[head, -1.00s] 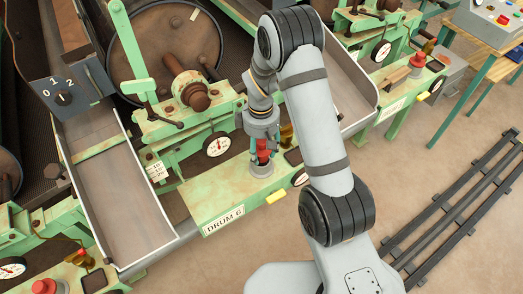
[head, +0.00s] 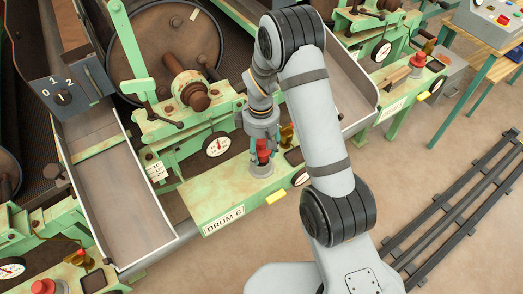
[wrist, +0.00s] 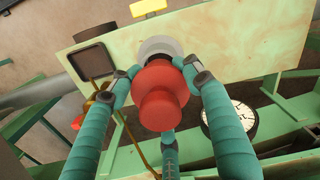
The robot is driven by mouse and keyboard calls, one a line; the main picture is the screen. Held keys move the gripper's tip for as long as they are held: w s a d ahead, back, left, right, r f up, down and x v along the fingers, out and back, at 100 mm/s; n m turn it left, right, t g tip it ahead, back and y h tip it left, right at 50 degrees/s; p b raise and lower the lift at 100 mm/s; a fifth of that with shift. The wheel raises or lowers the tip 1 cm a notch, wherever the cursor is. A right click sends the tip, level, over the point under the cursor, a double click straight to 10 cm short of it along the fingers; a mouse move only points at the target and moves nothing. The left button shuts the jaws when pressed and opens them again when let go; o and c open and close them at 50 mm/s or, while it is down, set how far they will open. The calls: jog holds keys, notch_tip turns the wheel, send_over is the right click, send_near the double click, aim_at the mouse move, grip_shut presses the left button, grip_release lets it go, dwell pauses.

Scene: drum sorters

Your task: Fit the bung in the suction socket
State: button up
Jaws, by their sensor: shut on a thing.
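The red bung (wrist: 162,100) is stepped, with a round knob on a wider body. My gripper (wrist: 160,82) has teal fingers closed around it, and it also shows in the head view (head: 263,143). The suction socket (wrist: 160,47) is a grey round ring on the pale green DRUM 6 bench. In the head view the bung (head: 263,154) is upright directly above the grey socket (head: 261,169). In the wrist view the bung covers the ring's near edge. Whether it touches or enters the socket is hidden.
The tray (wrist: 90,59) and gauge (wrist: 232,122) flank my fingers. Open floor lies in front.

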jog(key=shift+f+b, duration=0.8)
jog(key=shift+f, duration=0.15)
jog(key=shift+r+p, duration=0.5)
jog(key=shift+r, duration=0.15)
jog(key=shift+f+b, duration=0.85)
jog(key=shift+b, duration=0.1)
dwell(1.5)
jog(key=o, duration=1.3)
jog(key=shift+r, duration=0.1)
jog(key=shift+o, duration=0.2)
jog(key=shift+r, duration=0.1)
notch_tip(320, 180, up, 12)
jog(key=shift+f, duration=0.1)
jog(key=shift+f, duration=0.15)
